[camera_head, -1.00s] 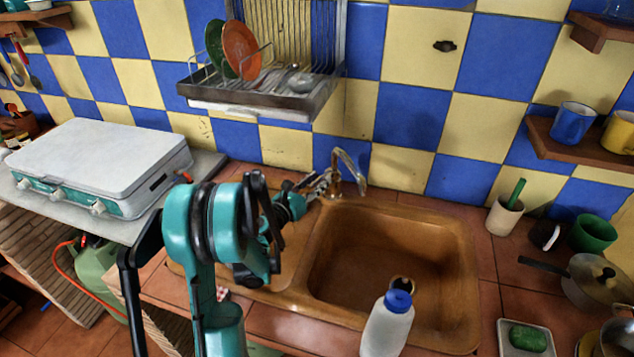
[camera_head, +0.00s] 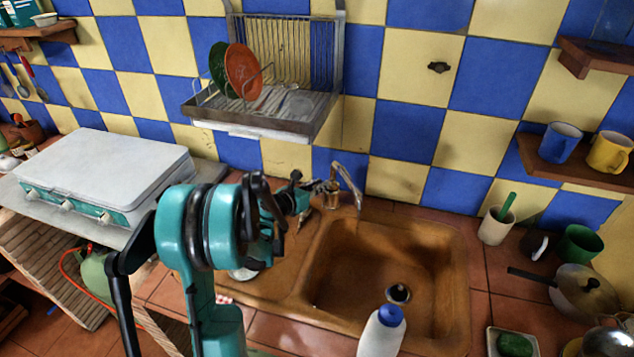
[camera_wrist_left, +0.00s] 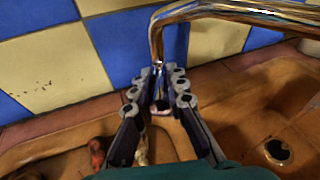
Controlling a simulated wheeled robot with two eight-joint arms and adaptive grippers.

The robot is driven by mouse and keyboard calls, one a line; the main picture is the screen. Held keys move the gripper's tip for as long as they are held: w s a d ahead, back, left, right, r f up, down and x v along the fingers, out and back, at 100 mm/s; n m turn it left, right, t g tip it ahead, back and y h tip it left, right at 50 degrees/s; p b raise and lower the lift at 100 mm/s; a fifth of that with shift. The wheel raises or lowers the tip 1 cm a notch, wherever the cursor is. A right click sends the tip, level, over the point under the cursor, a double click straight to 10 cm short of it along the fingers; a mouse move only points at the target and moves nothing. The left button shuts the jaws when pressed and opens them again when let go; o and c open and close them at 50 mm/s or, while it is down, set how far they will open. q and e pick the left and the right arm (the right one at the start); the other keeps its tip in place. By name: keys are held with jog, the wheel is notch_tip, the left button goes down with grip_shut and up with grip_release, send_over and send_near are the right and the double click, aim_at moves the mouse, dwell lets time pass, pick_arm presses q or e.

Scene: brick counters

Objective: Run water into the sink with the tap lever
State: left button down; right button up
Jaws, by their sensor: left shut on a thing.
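The chrome tap (camera_head: 348,180) stands at the back edge of the brown sink (camera_head: 455,262), its spout reaching over the basin. In the left wrist view the shiny spout (camera_wrist_left: 235,14) crosses the top. My left gripper (camera_head: 318,187) is at the tap's left side. In the left wrist view its two fingers (camera_wrist_left: 160,90) are closed in around the small tap lever (camera_wrist_left: 161,106), below the spout. The fingers and the low resolution hide most of the lever. The basin looks bare, with a dark drain (camera_head: 398,293). My right gripper is out of view.
A white bottle with a blue cap (camera_head: 388,318) stands at the sink's front edge. A dish rack (camera_head: 262,112) hangs above and left of the tap. A cup (camera_head: 495,226) and a pan (camera_head: 582,290) stand on the right counter. A stove (camera_head: 105,165) is at left.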

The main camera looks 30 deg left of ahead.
pick_arm(q)
jog(key=shift+w+r+g+p, duration=0.7)
jog(key=shift+r+g+p, duration=0.2)
jog(key=shift+g+p, duration=0.55)
jog(key=c, duration=1.5)
grip_release()
jog(key=shift+c, duration=0.2)
jog(key=shift+d, duration=0.1)
jog(key=v, duration=1.2)
jog(key=shift+d+f, duration=0.15)
jog(key=shift+d, duration=0.05)
